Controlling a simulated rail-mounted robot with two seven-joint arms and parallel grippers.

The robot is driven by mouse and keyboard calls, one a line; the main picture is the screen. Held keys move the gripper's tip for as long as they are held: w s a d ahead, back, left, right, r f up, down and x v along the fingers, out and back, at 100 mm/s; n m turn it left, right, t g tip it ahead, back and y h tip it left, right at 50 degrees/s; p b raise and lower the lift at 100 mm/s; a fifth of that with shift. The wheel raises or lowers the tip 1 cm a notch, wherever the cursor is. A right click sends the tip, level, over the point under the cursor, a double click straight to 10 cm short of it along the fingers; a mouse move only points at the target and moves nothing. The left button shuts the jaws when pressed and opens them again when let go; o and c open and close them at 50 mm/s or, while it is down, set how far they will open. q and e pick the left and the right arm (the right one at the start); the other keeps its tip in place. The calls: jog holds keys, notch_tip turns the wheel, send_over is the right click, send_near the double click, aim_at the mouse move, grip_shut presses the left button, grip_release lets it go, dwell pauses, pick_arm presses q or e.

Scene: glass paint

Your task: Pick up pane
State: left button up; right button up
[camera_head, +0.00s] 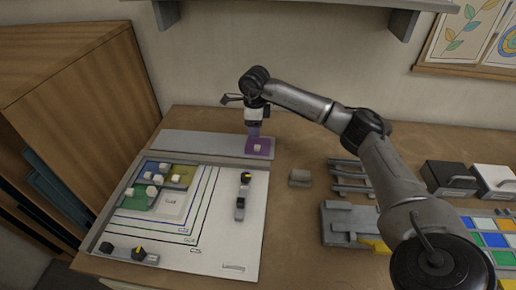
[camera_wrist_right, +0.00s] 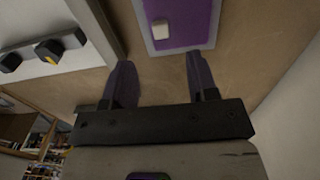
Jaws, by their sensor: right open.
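A purple pane (camera_head: 265,153) with a small cream knob (camera_head: 257,148) lies flat at the back of the bench, by the right end of a grey strip. In the right wrist view the purple pane (camera_wrist_right: 192,25) has a pale grey border, and its knob (camera_wrist_right: 161,30) stands beyond the fingertips. My right gripper (camera_head: 254,134) points down just above or behind the pane in the head view. The wrist view shows its two fingers (camera_wrist_right: 160,70) spread apart with nothing between them. Whether the fingers touch the pane cannot be told. My left gripper is not in view.
A white pattern board (camera_head: 230,235) at the left carries blue, olive and green panes with pale knobs. A small grey block (camera_head: 300,177), racks and a coloured pane tray (camera_head: 487,224) stand right. A wooden cabinet (camera_head: 75,100) bounds the left.

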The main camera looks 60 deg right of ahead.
aim_at(256, 147)
jog(key=shift+f, duration=1.8)
jog(key=shift+f+b, duration=1)
jog(key=shift+f, duration=1.6)
grip_shut()
jog(key=shift+r, duration=0.1)
